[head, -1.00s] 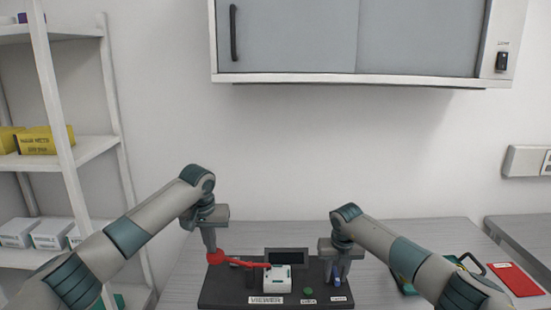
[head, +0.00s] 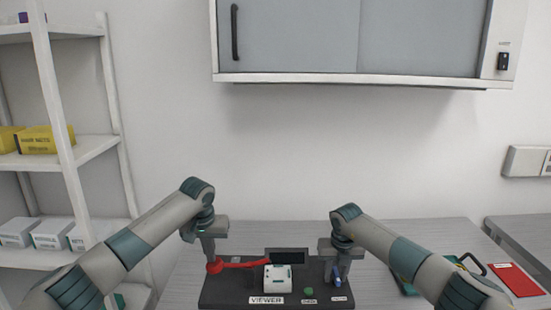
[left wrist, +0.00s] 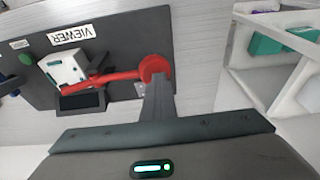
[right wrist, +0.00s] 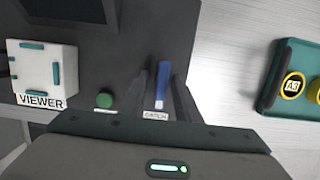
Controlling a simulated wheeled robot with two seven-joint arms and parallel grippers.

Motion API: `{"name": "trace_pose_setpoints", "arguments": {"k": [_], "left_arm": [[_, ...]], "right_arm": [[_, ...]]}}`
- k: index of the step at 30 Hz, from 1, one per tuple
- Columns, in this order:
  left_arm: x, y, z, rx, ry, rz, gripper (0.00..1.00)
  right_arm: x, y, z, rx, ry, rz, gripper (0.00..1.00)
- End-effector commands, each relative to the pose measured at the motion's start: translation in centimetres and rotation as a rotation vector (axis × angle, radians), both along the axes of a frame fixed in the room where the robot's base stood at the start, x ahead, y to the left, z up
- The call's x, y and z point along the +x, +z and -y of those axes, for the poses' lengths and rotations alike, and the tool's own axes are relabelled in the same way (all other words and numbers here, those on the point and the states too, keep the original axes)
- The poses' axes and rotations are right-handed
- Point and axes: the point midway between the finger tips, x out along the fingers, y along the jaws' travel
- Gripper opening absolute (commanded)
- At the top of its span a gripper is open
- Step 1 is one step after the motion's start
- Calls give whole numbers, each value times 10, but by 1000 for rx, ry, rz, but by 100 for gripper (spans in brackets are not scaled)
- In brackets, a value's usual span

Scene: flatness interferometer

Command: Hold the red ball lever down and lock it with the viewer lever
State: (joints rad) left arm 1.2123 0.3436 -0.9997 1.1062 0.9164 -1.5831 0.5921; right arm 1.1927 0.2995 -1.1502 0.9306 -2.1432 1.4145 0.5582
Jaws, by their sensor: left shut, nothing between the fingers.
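The red ball lever (head: 240,264) runs from the white viewer block (head: 278,278) to a red ball (head: 214,267) at its left end. The ball and arm also show in the left wrist view (left wrist: 155,67). My left gripper (head: 211,257) is shut and empty, its tips down at the ball, seemingly touching it from above. A blue lever (right wrist: 162,80) stands at the right of the black base, above a label that seems to read CATCH. My right gripper (right wrist: 162,88) is open, with one finger on each side of the blue lever and small gaps.
The black base (head: 235,293) carries a dark screen (head: 287,256), a green button (head: 309,291) and a VIEWER label (head: 266,300). A green tray (right wrist: 283,75) and a red card (head: 515,279) lie to the right on the table. A shelf stands at the left.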

Motion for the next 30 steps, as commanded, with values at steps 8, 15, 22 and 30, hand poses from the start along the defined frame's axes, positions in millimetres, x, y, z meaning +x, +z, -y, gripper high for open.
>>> {"name": "trace_pose_setpoints", "arguments": {"k": [8,15,22,30], "left_arm": [[-1,-10,5,-7,-8,-2,0],[-1,-18,5,-9,-9,-2,0],[-1,-22,5,-9,-9,0,0],[-1,-22,5,-9,-9,1,0]], "right_arm": [[0,0,0,0,0,0,30],[0,0,0,0,0,0,30],[0,0,0,0,0,0,13],[0,0,-1,1,15,0,8]]}}
